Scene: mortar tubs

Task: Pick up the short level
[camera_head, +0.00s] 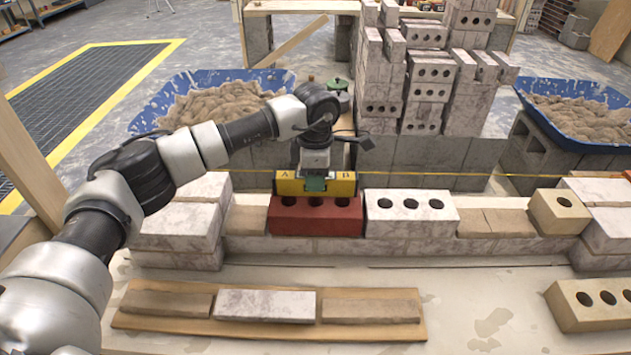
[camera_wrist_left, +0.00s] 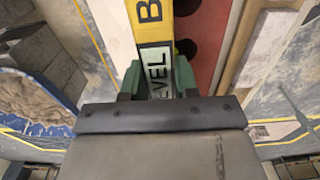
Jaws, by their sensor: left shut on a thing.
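The short level (camera_head: 345,186) is a yellow bar with black letters A and B near its ends. It lies across the red brick (camera_head: 316,218) in the head view, at its top back edge; whether it touches the brick I cannot tell. My left gripper (camera_head: 316,182) comes down from above and is shut on the middle of the level. In the left wrist view the green fingers (camera_wrist_left: 158,80) sit either side of the level (camera_wrist_left: 152,30), and the lettering "LEVEL" shows partly between them. My right gripper is not in view.
A white holed brick (camera_head: 411,216) stands right of the red one, and a tan holed brick (camera_head: 559,213) farther right. A yellow line (camera_head: 470,175) runs behind. Blue mortar tubs (camera_head: 150,118) (camera_head: 530,83) and stacked bricks stand behind. A plank (camera_head: 170,325) with thin bricks lies in front.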

